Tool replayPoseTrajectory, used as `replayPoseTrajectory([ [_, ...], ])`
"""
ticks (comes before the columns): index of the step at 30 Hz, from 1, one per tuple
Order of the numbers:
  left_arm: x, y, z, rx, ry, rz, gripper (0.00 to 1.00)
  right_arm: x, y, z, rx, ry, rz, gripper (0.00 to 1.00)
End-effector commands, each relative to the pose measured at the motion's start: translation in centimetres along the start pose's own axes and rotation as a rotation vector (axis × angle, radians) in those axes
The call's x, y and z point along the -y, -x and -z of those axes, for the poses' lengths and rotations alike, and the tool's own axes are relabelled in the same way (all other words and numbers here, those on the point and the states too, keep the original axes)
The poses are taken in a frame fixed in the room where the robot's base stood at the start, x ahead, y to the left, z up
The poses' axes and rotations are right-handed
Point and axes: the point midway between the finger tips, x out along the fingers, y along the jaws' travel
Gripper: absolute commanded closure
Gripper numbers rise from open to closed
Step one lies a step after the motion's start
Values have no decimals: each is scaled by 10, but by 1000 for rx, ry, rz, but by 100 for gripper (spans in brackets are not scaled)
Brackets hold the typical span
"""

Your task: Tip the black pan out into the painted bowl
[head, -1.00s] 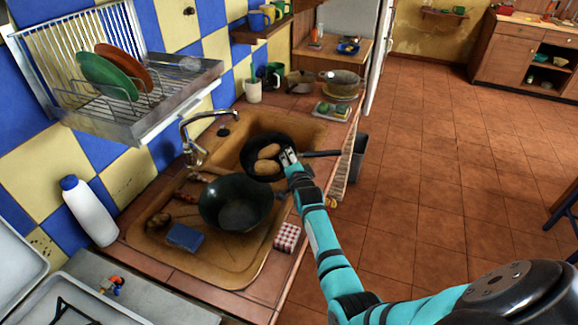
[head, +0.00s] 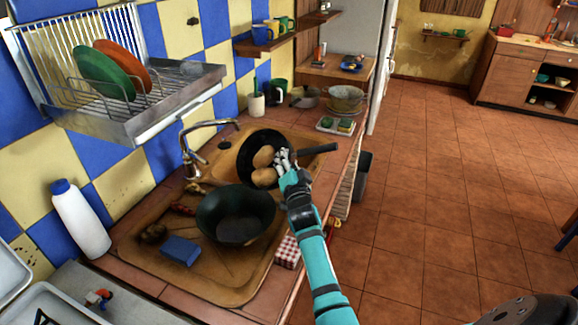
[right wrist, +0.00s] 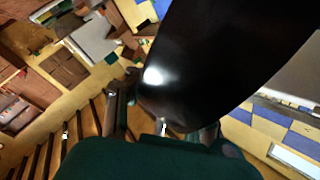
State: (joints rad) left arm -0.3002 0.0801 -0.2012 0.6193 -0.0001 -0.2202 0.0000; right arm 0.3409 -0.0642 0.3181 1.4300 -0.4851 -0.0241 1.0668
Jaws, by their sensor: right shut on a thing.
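The black pan (head: 264,138) is over the far end of the sink in the head view, its handle pointing right. Two light-brown, potato-like lumps (head: 264,166) lie in it, and it leans toward the camera. My right gripper (head: 284,160) is shut on the pan's near right rim. In the right wrist view the pan's dark, shiny surface (right wrist: 215,50) fills the middle. A wide dark green bowl (head: 236,217) stands on the sink's near part, just in front of the pan. I see no painted pattern on it, so I cannot tell whether it is the painted bowl. My left gripper is not in view.
The tap (head: 195,150) stands at the sink's back edge. A blue sponge (head: 180,250) and a checked box (head: 288,251) are near the bowl. A patterned tan pot (head: 346,98) and a sponge tray (head: 336,125) stand beyond the pan. A dish rack (head: 150,95) hangs above.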

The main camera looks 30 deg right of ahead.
Motion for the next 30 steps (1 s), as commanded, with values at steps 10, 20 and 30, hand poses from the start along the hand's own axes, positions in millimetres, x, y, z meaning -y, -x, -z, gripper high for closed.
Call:
replayPoseTrajectory([
  [10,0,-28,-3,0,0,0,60,18,7,1,-62,115,82,100],
  [20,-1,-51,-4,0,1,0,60,33,15,0,-110,220,147,100],
  [30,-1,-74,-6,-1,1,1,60,49,26,-5,-163,334,217,100],
])
